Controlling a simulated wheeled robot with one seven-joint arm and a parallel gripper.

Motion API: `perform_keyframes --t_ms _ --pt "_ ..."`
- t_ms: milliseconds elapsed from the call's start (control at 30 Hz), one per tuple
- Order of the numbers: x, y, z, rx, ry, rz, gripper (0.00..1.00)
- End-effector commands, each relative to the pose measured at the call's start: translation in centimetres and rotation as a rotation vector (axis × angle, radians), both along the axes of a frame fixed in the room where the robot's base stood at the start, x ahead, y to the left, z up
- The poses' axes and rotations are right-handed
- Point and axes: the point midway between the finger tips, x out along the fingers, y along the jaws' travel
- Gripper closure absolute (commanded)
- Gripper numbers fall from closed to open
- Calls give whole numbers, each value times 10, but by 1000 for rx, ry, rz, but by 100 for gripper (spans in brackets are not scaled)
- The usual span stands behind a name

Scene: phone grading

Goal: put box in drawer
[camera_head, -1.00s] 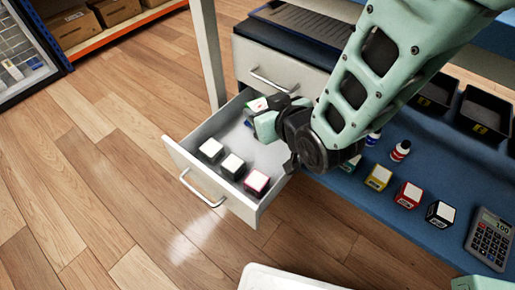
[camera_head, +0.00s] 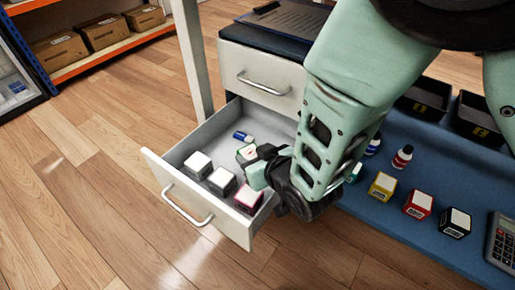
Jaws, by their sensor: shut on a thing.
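The open drawer (camera_head: 165,178) is pale grey with a metal handle and juts out below a closed drawer. My gripper (camera_head: 254,163) is over the right part of the open drawer, shut on a small white-topped box (camera_head: 245,153). The arm and fingers hide part of that box, and I cannot tell whether it touches the drawer floor. In the drawer are a black box (camera_head: 198,165), another dark box (camera_head: 221,181) and a pink-and-black box (camera_head: 248,198), in a row along the front.
Closed drawer (camera_head: 262,78) is above. The drawer's left back floor is clear.

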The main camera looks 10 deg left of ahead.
Motion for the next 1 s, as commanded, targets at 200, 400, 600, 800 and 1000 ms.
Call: perform_keyframes --t_ms 200,400,600,800,1000 --pt "0 0 -1 2 -1 0 78" --pt "0 0 -6 2 -1 0 78" --pt "0 0 -12 2 -1 0 78" --pt "0 0 -13 2 1 -1 47" --pt "0 0 -14 0 1 0 33"
